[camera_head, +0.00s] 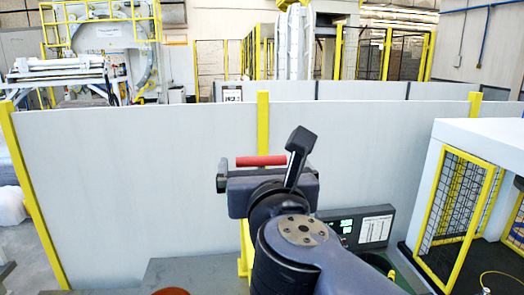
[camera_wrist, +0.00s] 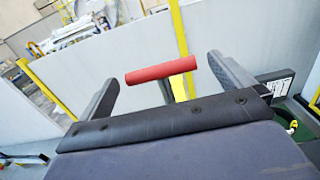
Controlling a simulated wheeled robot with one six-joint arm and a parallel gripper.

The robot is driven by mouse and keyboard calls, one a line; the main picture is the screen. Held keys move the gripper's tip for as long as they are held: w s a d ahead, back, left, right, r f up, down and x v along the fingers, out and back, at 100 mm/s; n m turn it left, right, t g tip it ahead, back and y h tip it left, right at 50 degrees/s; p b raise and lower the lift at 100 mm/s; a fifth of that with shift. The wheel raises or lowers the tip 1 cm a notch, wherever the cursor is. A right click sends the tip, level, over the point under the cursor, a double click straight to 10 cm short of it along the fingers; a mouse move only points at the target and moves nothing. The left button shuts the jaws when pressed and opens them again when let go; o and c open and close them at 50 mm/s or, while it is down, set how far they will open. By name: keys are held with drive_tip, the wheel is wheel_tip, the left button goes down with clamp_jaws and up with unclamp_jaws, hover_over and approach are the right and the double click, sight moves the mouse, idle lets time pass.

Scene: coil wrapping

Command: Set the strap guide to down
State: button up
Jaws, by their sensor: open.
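A red bar-shaped handle (camera_head: 261,160) shows just above the body of my gripper in the head view, lying nearly level. I take it to be the strap guide's handle. In the wrist view the red handle (camera_wrist: 150,74) lies across the space between my fingertips, slightly tilted, with a yellow upright behind it. My gripper (camera_wrist: 162,78) is open, one finger on each side, with a visible gap to the handle on both sides. I cannot tell how deep the handle sits between the fingers. The guide's mount is hidden behind my gripper.
A light grey panel fence (camera_head: 130,190) with yellow posts stands behind. A dark control box (camera_head: 372,228) with a green display is right of my arm. A white enclosure (camera_head: 484,138) with yellow mesh doors is at the far right. Large machinery (camera_head: 100,60) stands beyond the fence.

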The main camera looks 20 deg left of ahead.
drive_tip(key=shift+p+x, duration=0.3)
drive_tip(key=shift+x, duration=2.05)
drive_tip(key=shift+c, duration=0.3)
drive_tip(key=c, duration=1)
drive_tip(key=shift+f, duration=0.1)
